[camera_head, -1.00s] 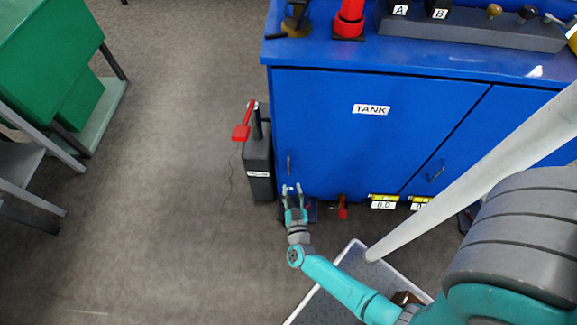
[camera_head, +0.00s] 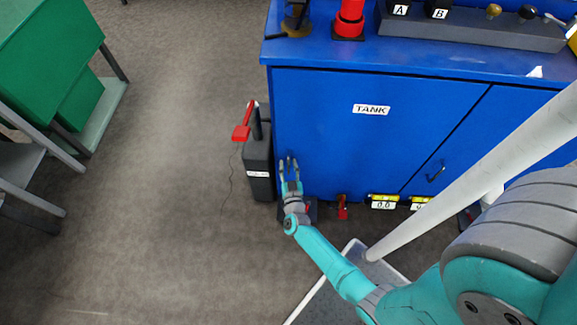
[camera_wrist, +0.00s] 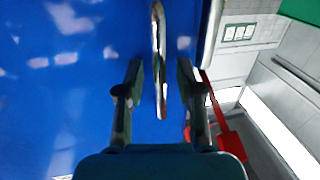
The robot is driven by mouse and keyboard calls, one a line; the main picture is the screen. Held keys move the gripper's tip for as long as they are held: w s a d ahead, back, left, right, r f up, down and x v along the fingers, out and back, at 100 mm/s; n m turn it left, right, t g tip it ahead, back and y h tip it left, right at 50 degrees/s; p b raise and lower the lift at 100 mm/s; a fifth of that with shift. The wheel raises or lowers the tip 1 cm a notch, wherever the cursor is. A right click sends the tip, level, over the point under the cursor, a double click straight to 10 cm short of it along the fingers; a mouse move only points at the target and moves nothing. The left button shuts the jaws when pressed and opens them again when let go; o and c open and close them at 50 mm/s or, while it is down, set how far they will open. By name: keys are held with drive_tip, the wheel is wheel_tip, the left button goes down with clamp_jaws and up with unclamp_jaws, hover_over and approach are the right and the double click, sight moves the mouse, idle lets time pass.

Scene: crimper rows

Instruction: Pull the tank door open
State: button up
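The tank door (camera_head: 340,130) is a blue cabinet door with a white TANK label (camera_head: 371,109), and it is closed. Its metal handle (camera_wrist: 160,65) is an upright bar near the door's left edge. In the wrist view the handle lies between the two fingers of my gripper (camera_wrist: 160,85), with a gap on each side. In the head view my gripper (camera_head: 290,164) is at the handle and mostly hides it. The gripper is open and holds nothing.
A dark box with a red lever (camera_head: 258,165) stands just left of the cabinet. A second blue door with a handle (camera_head: 436,172) is to the right. Red pedal (camera_head: 343,207) and yellow-topped displays (camera_head: 384,201) sit along the cabinet's bottom. Open floor lies to the left.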

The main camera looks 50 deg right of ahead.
clamp_jaws()
drive_tip(key=shift+a, duration=0.1)
